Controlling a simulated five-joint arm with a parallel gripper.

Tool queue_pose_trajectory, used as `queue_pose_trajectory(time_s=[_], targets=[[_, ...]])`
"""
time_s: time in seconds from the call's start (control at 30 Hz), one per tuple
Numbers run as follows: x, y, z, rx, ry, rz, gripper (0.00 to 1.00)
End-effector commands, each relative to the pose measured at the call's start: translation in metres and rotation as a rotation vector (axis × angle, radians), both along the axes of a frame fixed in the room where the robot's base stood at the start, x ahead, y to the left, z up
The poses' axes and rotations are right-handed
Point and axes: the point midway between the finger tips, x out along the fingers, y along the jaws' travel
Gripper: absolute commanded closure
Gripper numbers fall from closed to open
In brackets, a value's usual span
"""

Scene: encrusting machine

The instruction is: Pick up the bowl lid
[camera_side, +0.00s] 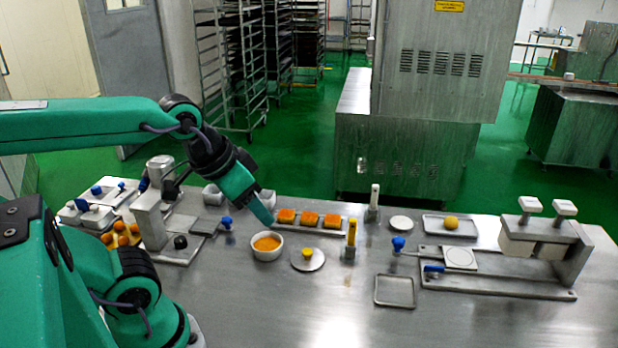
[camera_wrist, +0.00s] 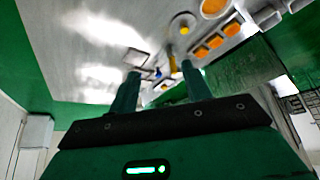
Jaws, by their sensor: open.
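The bowl lid (camera_side: 317,263) is a round grey metal disc with a yellow knob, lying flat on the steel table. It also shows in the wrist view (camera_wrist: 175,29), beyond the fingertips. The white bowl (camera_side: 258,254) with orange filling stands just left of the lid, uncovered. It shows partly at the top edge of the wrist view (camera_wrist: 213,8). My gripper (camera_side: 268,221) is above and behind the bowl, left of the lid, with its fingers pointing down. In the wrist view my gripper (camera_wrist: 160,68) has its two fingers spread with nothing held between them.
A tray of orange squares (camera_side: 311,229) lies behind the bowl and lid. An upright yellow-topped tool (camera_side: 351,240) stands right of the lid. An empty shallow tray (camera_side: 394,291) and a metal press (camera_side: 530,270) are farther right. The table's front middle is clear.

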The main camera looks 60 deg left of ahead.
Motion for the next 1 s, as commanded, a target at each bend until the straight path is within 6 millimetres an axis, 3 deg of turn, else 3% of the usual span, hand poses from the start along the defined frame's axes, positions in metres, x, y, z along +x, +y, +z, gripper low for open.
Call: queue_pose_trajectory(time_s=[0.27, 0.47, 1.0], targets=[[0.013, 0.004, -0.003, -0.010, 0.039, 0.033, 0.51], [0.037, 0.010, -0.011, -0.025, 0.103, 0.090, 0.51], [0.108, 0.038, -0.063, -0.074, 0.295, 0.274, 0.51]])
